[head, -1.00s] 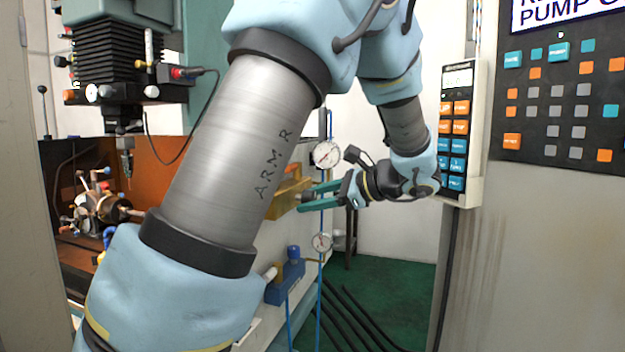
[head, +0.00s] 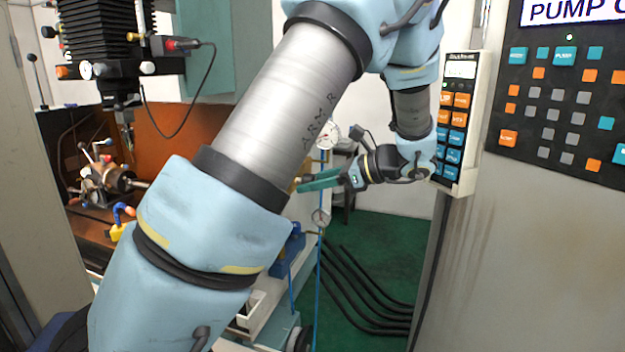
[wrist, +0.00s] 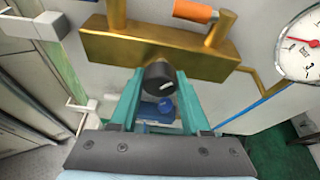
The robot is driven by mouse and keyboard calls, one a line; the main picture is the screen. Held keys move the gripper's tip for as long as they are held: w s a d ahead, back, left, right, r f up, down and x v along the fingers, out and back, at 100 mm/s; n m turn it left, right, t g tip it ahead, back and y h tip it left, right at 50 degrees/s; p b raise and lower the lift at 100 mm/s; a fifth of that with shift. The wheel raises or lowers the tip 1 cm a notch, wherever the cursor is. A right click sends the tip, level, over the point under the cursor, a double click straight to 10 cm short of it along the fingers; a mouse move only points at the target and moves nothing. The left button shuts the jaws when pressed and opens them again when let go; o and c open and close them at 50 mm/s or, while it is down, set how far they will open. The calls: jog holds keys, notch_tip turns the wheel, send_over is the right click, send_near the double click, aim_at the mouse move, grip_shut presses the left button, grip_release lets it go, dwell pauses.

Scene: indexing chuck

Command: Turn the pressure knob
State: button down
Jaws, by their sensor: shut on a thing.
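The pressure knob (wrist: 160,78) is a black round knob with a white mark on its face. In the wrist view it sits in front of the brass block (wrist: 150,48). My gripper (wrist: 155,88) has teal fingers, one on each side of the knob, shut on it. In the head view my gripper (head: 308,183) reaches left toward the machine's side. My own arm hides the knob and most of the brass block there.
A white-faced gauge (wrist: 302,45) with a red needle is to the right of the block. An orange-handled part (wrist: 195,12) is above the knob. A blue fitting (wrist: 165,104) lies below. A button pendant (head: 457,120) hangs near my wrist. Black hoses (head: 360,290) run across the green floor.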

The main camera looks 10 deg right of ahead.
jog(key=shift+s+f, duration=0.1)
jog(key=shift+c, duration=1.9)
grip_release()
jog(key=shift+r, duration=0.2)
notch_tip(320, 180, up, 10)
jog(key=shift+f+b, duration=0.15)
jog(key=shift+b, duration=1.1)
